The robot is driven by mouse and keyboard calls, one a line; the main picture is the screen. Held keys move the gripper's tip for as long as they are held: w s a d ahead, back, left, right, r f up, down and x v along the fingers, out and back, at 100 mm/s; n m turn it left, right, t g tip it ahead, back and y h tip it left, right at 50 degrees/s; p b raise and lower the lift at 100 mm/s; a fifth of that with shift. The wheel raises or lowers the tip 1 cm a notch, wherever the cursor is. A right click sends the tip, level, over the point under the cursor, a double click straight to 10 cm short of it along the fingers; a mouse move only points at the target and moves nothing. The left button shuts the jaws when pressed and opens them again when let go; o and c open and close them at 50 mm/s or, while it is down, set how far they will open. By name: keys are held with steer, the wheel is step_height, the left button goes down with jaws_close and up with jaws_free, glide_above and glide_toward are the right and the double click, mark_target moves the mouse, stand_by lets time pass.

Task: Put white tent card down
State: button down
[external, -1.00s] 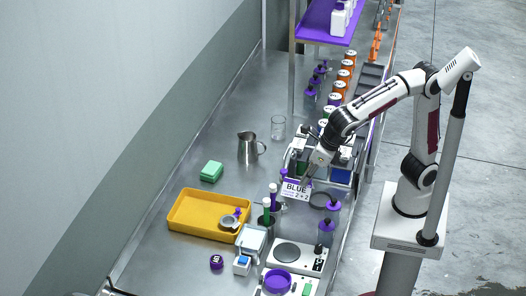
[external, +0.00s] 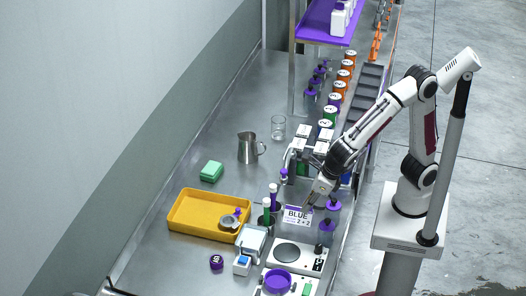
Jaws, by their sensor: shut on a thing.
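The white tent card (external: 297,215) reads "BLUE 2×2" and has a purple strip along its top. It is upright, facing the camera, just right of the holder with green- and purple-capped tubes. My gripper (external: 309,204) is shut on the card from above and behind. The fingertips are small and partly hidden by the card and wrist. I cannot tell whether the card's lower edge touches the steel bench (external: 185,165).
A hotplate (external: 287,253) is in front, and a yellow tray (external: 190,228) lies left. A metal jug (external: 247,147) and glass beaker (external: 278,127) stand behind. Clear bench lies around the green sponge (external: 211,171).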

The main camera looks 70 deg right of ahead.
steer(key=shift+f, duration=0.15)
steer(key=shift+f, duration=2.95)
steer(key=shift+f, duration=1.9)
steer(key=shift+f, duration=0.1)
steer(key=c, duration=2.1)
jaws_free()
steer(key=shift+v, duration=6.15)
